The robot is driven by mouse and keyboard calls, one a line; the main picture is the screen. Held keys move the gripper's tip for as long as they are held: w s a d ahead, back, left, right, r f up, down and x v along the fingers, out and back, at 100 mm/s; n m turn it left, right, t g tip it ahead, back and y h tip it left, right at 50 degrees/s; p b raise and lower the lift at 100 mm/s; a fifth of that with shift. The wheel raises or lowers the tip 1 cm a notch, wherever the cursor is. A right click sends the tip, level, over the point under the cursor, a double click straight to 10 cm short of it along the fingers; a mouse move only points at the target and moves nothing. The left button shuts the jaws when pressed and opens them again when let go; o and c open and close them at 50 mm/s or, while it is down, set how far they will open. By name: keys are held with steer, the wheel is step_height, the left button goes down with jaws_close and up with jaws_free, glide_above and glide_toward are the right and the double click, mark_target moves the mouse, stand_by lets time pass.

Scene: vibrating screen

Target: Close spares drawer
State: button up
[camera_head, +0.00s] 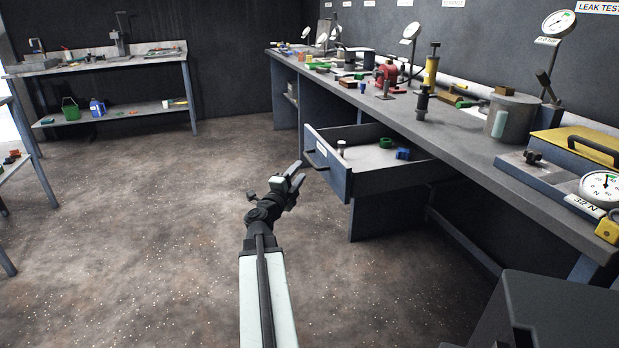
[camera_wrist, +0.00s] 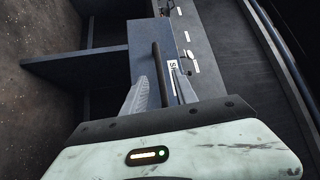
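The spares drawer (camera_head: 375,182) stands pulled out from under the long workbench, with its blue-grey front panel (camera_head: 328,164) facing my arm. It holds a green ring (camera_head: 385,142), a blue piece (camera_head: 403,154) and a small metal cylinder (camera_head: 341,147). A dark bar handle (camera_wrist: 158,72) crosses the front beside a white label, partly cut off, in the wrist view. My gripper (camera_head: 297,176) is close in front of the drawer front. In the wrist view its two fingers (camera_wrist: 160,90) are apart, one on each side of the handle; contact is not visible.
The long workbench (camera_head: 450,140) carries gauges, a metal pot (camera_head: 511,117) and many small parts. A second bench (camera_head: 100,62) stands at the back left, and another table edge (camera_head: 15,170) is at far left. The floor left of the drawer is clear.

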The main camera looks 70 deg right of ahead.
mark_target(310, 159)
steer(key=d, duration=0.2)
steer(key=s+d+p, duration=0.1)
steer(key=d, duration=0.2)
steer(key=d+r, duration=0.1)
steer(key=d, duration=0.2)
steer(key=shift+s, duration=0.15)
steer(key=shift+a, duration=0.1)
jaws_close()
stand_by(1.0)
